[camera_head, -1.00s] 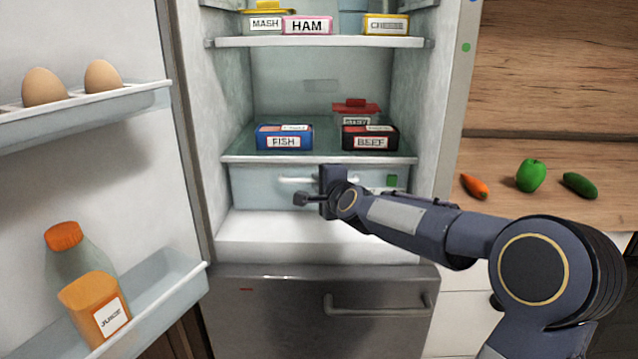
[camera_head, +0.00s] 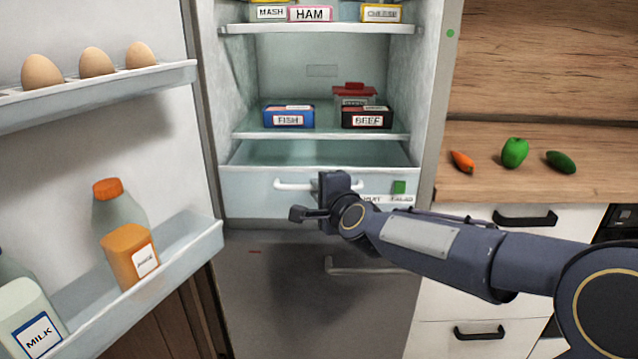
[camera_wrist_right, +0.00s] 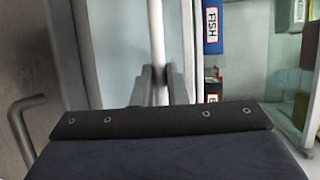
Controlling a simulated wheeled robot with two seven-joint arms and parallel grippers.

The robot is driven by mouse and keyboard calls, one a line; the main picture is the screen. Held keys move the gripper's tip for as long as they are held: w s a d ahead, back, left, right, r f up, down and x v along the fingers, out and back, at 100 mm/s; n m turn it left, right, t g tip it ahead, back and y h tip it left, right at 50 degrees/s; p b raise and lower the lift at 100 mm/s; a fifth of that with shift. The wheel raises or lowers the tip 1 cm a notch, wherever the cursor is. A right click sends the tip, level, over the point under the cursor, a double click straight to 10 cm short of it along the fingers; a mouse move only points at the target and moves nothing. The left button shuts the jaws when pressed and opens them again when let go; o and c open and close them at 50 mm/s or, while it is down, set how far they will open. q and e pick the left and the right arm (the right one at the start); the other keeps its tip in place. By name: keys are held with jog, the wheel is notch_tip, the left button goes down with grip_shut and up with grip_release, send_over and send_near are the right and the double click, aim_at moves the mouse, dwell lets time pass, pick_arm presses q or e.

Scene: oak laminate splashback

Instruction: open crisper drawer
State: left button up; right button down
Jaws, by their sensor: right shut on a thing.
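The crisper drawer (camera_head: 248,200) is a pale, see-through drawer at the bottom of the open fridge, pulled partway out. Its open top shows below the lowest shelf. A white bar handle (camera_head: 292,185) runs across its front, and a green mark (camera_head: 399,187) sits at its right. My right gripper (camera_head: 322,190) is at the handle, its arm coming in from the right. In the right wrist view the two fingers (camera_wrist_right: 160,85) are closed around the white handle bar (camera_wrist_right: 157,40). Part of the handle is hidden behind the gripper. My left gripper is out of view.
The open fridge door (camera_head: 120,170) stands at the left with eggs, a juice bottle (camera_head: 125,235) and milk (camera_head: 30,320). Fish (camera_head: 288,116) and beef (camera_head: 367,118) boxes sit on the shelf above the drawer. A freezer handle (camera_head: 365,266) is below. Vegetables lie on the right counter (camera_head: 470,186).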

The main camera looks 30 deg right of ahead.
jog(key=shift+s+a, duration=0.35)
jog(key=shift+s, duration=0.2)
jog(key=c, duration=1.5)
grip_release()
jog(key=shift+o, duration=0.2)
jog(key=p+v, duration=0.1)
jog(key=v, duration=0.6)
jog(key=shift+s, duration=0.35)
